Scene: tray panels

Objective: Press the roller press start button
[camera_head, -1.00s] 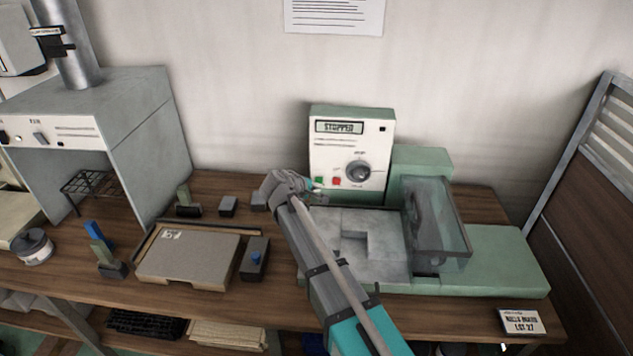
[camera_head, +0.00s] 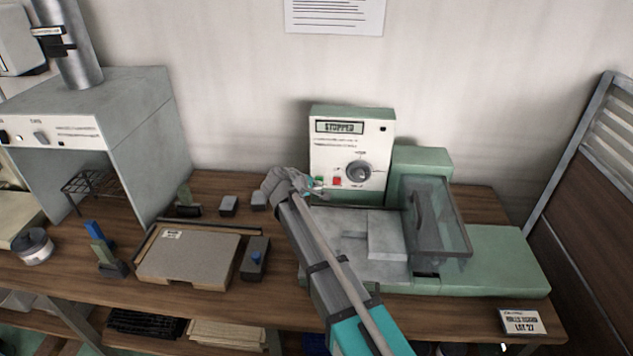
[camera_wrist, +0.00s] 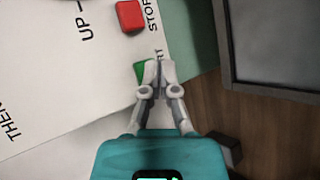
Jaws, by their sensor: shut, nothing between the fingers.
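The roller press (camera_head: 480,262) is a green machine with a white control panel (camera_head: 325,150) whose display (camera_head: 339,127) reads STOPPED. A green start button (camera_head: 319,181) sits low on the panel, left of a red stop button (camera_head: 337,182). In the wrist view the green button (camera_wrist: 140,70) is partly hidden behind my fingertips, and the red button (camera_wrist: 130,16) is clear above. My gripper (camera_wrist: 154,70) is shut and empty, its tips over or just beside the green button's edge. I cannot tell whether they touch it. In the head view my gripper (camera_head: 312,189) is at the panel's lower left.
A dark knob (camera_head: 358,172) is above and right of the buttons. A clear guard (camera_head: 440,225) covers the rollers to the right. A board (camera_head: 190,258) and small blocks lie on the bench to the left, beside a grey hood (camera_head: 150,120).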

